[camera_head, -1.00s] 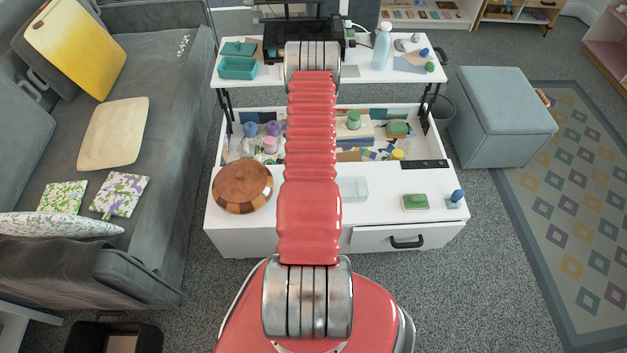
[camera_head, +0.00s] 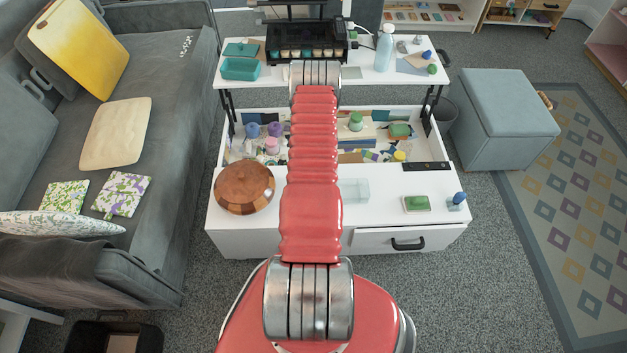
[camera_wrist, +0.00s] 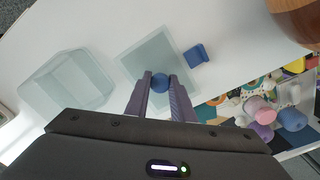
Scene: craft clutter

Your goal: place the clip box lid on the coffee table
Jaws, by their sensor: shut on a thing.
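The clip box lid (camera_wrist: 149,50) is a flat, translucent, pale grey-green panel with a round blue knob (camera_wrist: 161,82) near its lower edge in the wrist view. My gripper (camera_wrist: 160,87) is shut on the knob. The lid shows over the white top of the coffee table (camera_wrist: 103,40); I cannot tell whether it touches the surface. A clear open box (camera_wrist: 66,85) stands left of the lid, apart from it, and also shows in the head view (camera_head: 354,190). In the head view my arm hides the lid and gripper.
A small blue block (camera_wrist: 196,54) lies by the lid's edge. A wooden lidded bowl (camera_head: 244,188) stands on the table's left. The open compartment behind holds several bottles and craft pieces. A green block (camera_head: 416,203) and a blue-topped item (camera_head: 457,201) stand at right.

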